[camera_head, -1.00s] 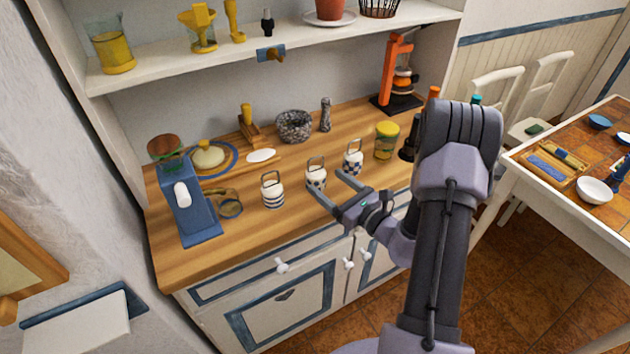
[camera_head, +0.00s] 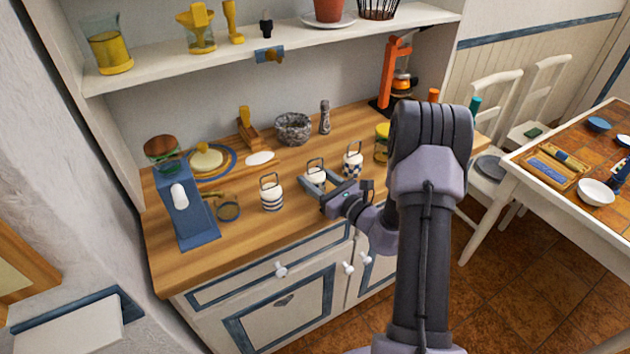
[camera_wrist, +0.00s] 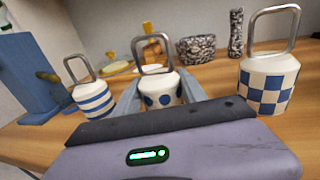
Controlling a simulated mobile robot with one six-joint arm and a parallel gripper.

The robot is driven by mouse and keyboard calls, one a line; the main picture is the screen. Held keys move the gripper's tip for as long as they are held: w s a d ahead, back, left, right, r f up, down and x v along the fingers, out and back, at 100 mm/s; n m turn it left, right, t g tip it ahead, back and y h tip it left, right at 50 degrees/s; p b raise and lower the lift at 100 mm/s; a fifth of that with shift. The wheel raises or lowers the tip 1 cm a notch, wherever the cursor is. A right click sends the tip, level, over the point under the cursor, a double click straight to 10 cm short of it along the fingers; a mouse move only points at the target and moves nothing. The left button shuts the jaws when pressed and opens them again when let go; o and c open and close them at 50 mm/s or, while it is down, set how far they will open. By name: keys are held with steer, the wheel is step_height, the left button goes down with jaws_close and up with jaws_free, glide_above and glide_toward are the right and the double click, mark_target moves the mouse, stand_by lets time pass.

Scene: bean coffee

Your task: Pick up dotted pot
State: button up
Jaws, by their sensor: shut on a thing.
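The dotted pot (camera_wrist: 161,91) is white with dark blue dots and a grey wire handle. It stands upright on the wooden counter, in the middle of a row of three pots; it also shows in the head view (camera_head: 316,174). My gripper (camera_head: 315,183) is shut on the dotted pot, with one finger on each side of its body. In the wrist view, the gripper's body (camera_wrist: 170,145) hides the pot's lower part. A striped pot (camera_wrist: 93,98) stands to its left and a checkered pot (camera_wrist: 268,85) to its right, both apart from it.
A blue coffee machine (camera_head: 187,208) stands at the left of the counter (camera_head: 250,235). A stone bowl (camera_head: 293,128) and a grey mill (camera_head: 325,117) stand behind the pots. A yellow jar (camera_head: 382,142) is at the right, partly behind my arm. A shelf (camera_head: 150,75) runs above.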

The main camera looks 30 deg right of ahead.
mark_target(315, 173)
steer(key=shift+r+p, duration=0.35)
steer(key=shift+r, duration=0.2)
step_height(315, 173, up, 2)
steer(key=shift+r+p, duration=0.25)
steer(key=shift+p, duration=0.45)
steer(key=a+r+p+v, duration=0.1)
steer(key=p+v, duration=0.1)
steer(key=v, duration=1.4)
steer(key=shift+r, duration=0.25)
steer(key=shift+s+d, duration=0.1)
steer(key=shift+d, duration=0.05)
